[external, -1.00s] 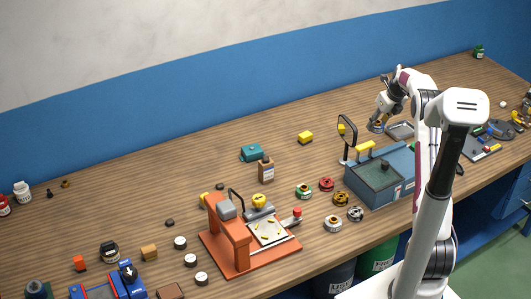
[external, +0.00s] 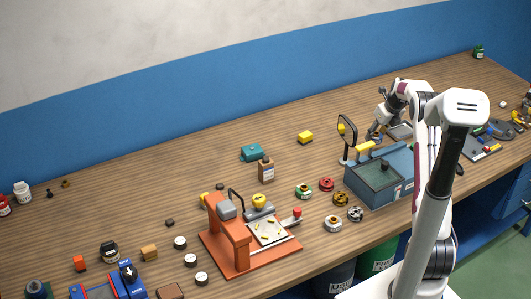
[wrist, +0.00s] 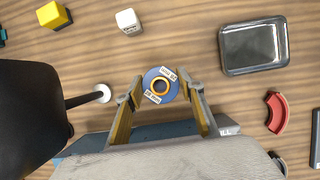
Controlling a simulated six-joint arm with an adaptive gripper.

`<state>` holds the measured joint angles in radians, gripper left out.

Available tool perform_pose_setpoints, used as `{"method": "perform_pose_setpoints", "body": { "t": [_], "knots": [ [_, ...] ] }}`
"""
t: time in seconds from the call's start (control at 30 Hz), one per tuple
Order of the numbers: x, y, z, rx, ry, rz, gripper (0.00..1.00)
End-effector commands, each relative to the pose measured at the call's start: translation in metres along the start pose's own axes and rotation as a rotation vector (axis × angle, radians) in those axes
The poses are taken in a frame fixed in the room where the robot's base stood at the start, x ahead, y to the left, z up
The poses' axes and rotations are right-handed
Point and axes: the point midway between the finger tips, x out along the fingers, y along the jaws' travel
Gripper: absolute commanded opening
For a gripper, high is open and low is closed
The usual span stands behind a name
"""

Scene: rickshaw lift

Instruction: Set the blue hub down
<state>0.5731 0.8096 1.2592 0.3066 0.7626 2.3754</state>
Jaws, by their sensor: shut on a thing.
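The blue hub (wrist: 150,77) is a blue ring with white labels and an orange-brown centre. In the wrist view it sits between the fingertips of my gripper (wrist: 161,92), which is shut on it. In the external view my gripper (external: 376,134) is low over the table, behind the blue-grey box and right of the lamp. The hub is largely hidden there, and I cannot tell whether it touches the table.
A dark lamp (wrist: 35,115) stands close on the left in the wrist view. A grey metal tray (wrist: 223,45) lies to the right, with a red curved piece (wrist: 278,113) below it. A yellow block (wrist: 53,15) and a white block (wrist: 128,21) lie at the upper left. The blue-grey box (external: 405,184) stands in front.

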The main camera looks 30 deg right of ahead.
Motion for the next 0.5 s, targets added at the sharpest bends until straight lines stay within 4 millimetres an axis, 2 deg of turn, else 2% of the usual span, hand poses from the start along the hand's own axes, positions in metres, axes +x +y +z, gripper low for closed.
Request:
{"method": "perform_pose_setpoints", "body": {
  "t": [0.27, 0.5],
  "knots": [
    [0.001, 0.0, 0.0, 0.0, -0.001, -0.001, 0.04],
    [0.023, 0.0, -0.009, 0.002, 0.0, 0.0, 0.04]
  ]
}}
